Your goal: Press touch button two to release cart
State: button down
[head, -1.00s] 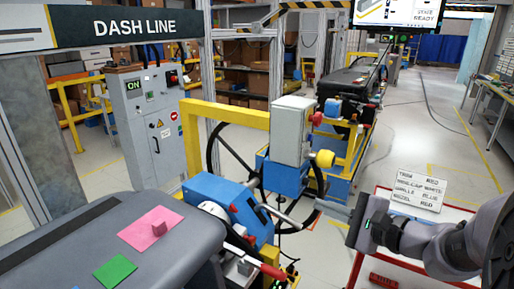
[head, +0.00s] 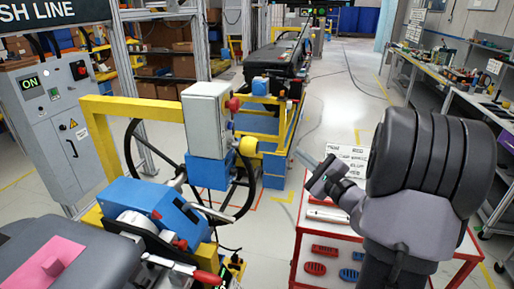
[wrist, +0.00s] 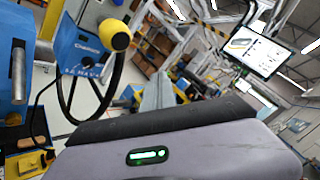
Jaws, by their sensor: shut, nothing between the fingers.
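A grey control box (head: 207,118) on a blue base (head: 208,172) stands at the middle of the head view. It carries a red knob (head: 233,104) and a yellow round knob (head: 249,146). The yellow knob also shows large in the wrist view (wrist: 119,41). No label marks any of these as touch button two, so I cannot tell which it is. My gripper (head: 304,158) is shut and empty, to the right of the yellow knob and apart from it.
A blue and yellow cart (head: 262,125) with a black dashboard stands behind. A red-edged table (head: 325,238) with small parts lies below my arm. A black steering wheel (head: 243,196) and yellow frame (head: 95,140) are beside the control box. Open floor lies beyond the table.

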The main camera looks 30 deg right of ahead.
aim_at(249, 147)
jog(key=w+a+p, duration=0.1)
jog(key=w+a, duration=0.4)
jog(key=w, duration=0.1)
jog(key=shift+w+a, duration=0.3)
jog(key=shift+a, duration=0.05)
dwell(1.8)
jog(key=shift+w+a, duration=0.25)
jog(key=shift+w, duration=0.05)
jog(key=shift+w+a, duration=0.3)
jog(key=shift+w, duration=0.05)
dwell(0.7)
dwell(0.3)
jog(key=shift+s+d+b, duration=0.4)
jog(key=shift+s+d, duration=0.15)
jog(key=shift+s, duration=0.1)
